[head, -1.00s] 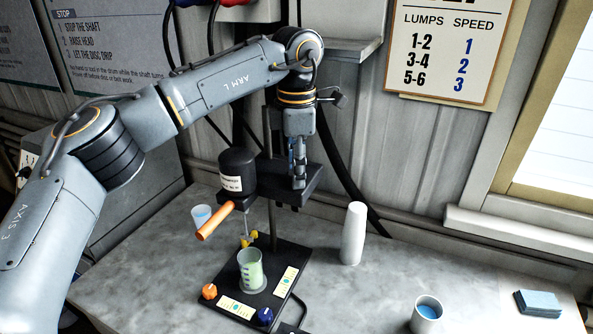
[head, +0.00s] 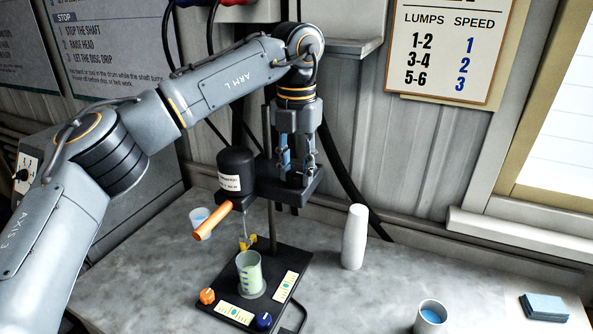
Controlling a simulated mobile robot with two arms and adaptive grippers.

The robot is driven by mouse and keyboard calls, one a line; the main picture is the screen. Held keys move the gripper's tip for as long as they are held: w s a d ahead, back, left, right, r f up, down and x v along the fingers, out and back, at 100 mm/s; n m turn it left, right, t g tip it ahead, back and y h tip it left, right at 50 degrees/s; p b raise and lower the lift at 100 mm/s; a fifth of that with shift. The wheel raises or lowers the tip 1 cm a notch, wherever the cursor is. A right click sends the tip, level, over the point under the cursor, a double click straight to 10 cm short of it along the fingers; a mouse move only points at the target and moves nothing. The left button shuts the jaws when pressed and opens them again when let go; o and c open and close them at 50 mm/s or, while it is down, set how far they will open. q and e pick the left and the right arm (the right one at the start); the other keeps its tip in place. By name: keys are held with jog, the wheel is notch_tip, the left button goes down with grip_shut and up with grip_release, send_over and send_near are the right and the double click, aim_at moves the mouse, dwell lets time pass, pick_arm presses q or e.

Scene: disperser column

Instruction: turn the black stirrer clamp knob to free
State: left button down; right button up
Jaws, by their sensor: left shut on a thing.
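The stirrer has a black motor housing (head: 236,172) with a white label, on a black carriage (head: 313,187) on an upright post. An orange handle (head: 212,220) sticks out at its front left. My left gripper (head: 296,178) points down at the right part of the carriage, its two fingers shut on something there. The black clamp knob itself is hidden by the fingers, so its setting cannot be read. A clear beaker (head: 250,274) with pale green liquid stands on the black base (head: 275,263) below the stirrer's yellow-tipped shaft (head: 246,242). My right gripper is not in view.
The base carries an orange knob (head: 207,296) and a blue knob (head: 264,320). A white cup stack (head: 354,238), a cup of blue liquid (head: 430,316) and blue cloths (head: 544,307) stand to the right. A small cup (head: 199,215) stands left. The right bench is mostly clear.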

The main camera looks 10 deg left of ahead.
pick_arm(q)
jog(key=n+b, duration=0.1)
jog(key=n, duration=0.2)
jog(key=shift+n, duration=0.4)
jog(key=n+b, duration=0.1)
jog(key=n, duration=0.2)
jog(key=shift+n, duration=0.3)
jog(key=n+b, duration=0.1)
jog(key=n, duration=0.2)
jog(key=shift+n, duration=0.3)
jog(key=shift+n+b, duration=0.6)
jog(key=shift+n, duration=1.3)
jog(key=c, duration=1)
grip_release()
jog(key=shift+o, duration=0.2)
